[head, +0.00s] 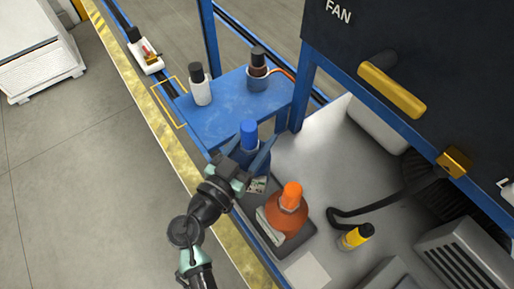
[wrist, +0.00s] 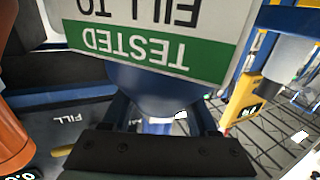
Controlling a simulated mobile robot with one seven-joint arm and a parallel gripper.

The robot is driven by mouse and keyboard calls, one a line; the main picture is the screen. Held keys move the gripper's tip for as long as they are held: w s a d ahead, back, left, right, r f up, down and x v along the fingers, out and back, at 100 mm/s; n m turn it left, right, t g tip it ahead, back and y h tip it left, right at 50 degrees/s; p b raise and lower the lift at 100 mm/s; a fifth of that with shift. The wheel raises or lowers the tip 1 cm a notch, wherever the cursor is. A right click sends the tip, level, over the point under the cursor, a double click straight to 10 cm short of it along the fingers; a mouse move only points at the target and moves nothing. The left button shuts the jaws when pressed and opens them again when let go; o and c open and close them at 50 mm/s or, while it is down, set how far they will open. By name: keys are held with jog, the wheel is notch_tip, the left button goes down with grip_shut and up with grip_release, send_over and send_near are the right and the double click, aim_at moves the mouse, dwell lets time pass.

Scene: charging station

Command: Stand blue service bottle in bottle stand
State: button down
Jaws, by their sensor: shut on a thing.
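The blue service bottle (head: 249,136) has a bright blue cap and stands roughly upright between the fingers of my gripper (head: 249,153). My gripper is shut on it. In the wrist view the bottle body (wrist: 150,90) fills the space between the fingers, with a white and green label reading TESTED upside down. Its base is hidden in the head view, so I cannot tell whether it touches anything. It is beside the near edge of the blue table (head: 222,112). I cannot clearly make out which holder is the bottle stand.
An orange bottle (head: 288,206) stands on a dark tray (head: 282,250) right of my gripper. A white bottle (head: 201,90) and a dark-capped brown bottle (head: 258,72) are on the blue table. The fan cabinet (head: 430,60) overhangs at upper right.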

jog(key=shift+f, duration=1.85)
jog(key=shift+c, duration=0.8)
grip_release()
jog(key=shift+f, duration=0.1)
jog(key=shift+s+r, duration=0.1)
jog(key=shift+r, duration=0.1)
jog(key=b+v, duration=0.2)
jog(key=v, duration=1)
jog(key=shift+b, duration=0.3)
jog(key=shift+d, duration=0.1)
